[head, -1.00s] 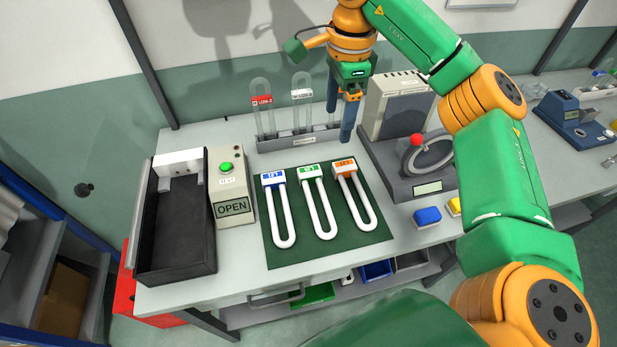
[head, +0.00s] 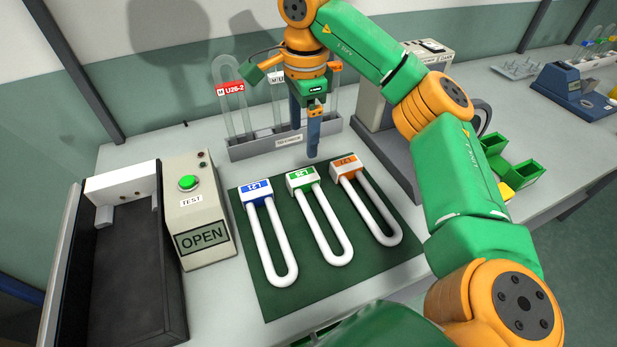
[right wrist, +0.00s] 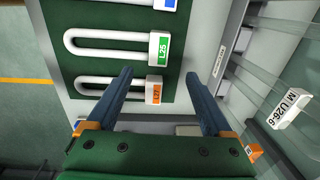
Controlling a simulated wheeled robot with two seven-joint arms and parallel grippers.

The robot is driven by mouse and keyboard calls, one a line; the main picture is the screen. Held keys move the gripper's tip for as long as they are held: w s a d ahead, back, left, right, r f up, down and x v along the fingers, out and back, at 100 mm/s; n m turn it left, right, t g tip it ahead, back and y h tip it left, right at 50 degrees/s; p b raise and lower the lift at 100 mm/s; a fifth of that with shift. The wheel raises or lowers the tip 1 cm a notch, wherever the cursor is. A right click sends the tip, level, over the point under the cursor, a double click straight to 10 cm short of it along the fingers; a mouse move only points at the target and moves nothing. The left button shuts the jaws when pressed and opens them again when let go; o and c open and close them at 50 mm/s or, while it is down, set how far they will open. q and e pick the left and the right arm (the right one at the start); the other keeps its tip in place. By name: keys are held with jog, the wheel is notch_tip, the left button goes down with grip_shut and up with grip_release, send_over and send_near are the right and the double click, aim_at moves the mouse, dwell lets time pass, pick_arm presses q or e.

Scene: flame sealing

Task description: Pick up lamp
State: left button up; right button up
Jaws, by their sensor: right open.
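Three white U-shaped lamps lie side by side on a dark green mat (head: 275,302). They are the blue-labelled L21 lamp (head: 267,240), the green-labelled L25 lamp (head: 325,222) and the orange-labelled L27 lamp (head: 376,212). My right gripper (head: 304,140) is open and empty, pointing down behind the label ends of the lamps. In the right wrist view, the open fingers (right wrist: 158,76) appear on either side of the label of the L27 lamp (right wrist: 110,84); the L25 lamp (right wrist: 110,42) lies beyond it. Their height above the bench is unclear. My left gripper is not in view.
A rack (head: 250,148) with labelled glass tubes (head: 233,105) stands close behind my right gripper. A black open-topped box (head: 125,270) and a tester reading OPEN (head: 196,210) stand left of the mat. Green bins (head: 512,168) sit at the right.

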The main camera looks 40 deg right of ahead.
jog(key=b, duration=0.5)
send_over(303, 176)
jog(key=f, duration=0.7)
jog(key=shift+s, duration=0.2)
jog(key=shift+f+p, duration=0.3)
jog(key=shift+p, duration=0.05)
jog(key=f, duration=0.3)
jog(key=f+p, duration=0.1)
jog(key=f, duration=0.2)
jog(key=shift+w, duration=0.2)
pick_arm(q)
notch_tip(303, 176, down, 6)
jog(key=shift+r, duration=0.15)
pick_arm(e)
jog(key=shift+r, duration=0.1)
grip_shut()
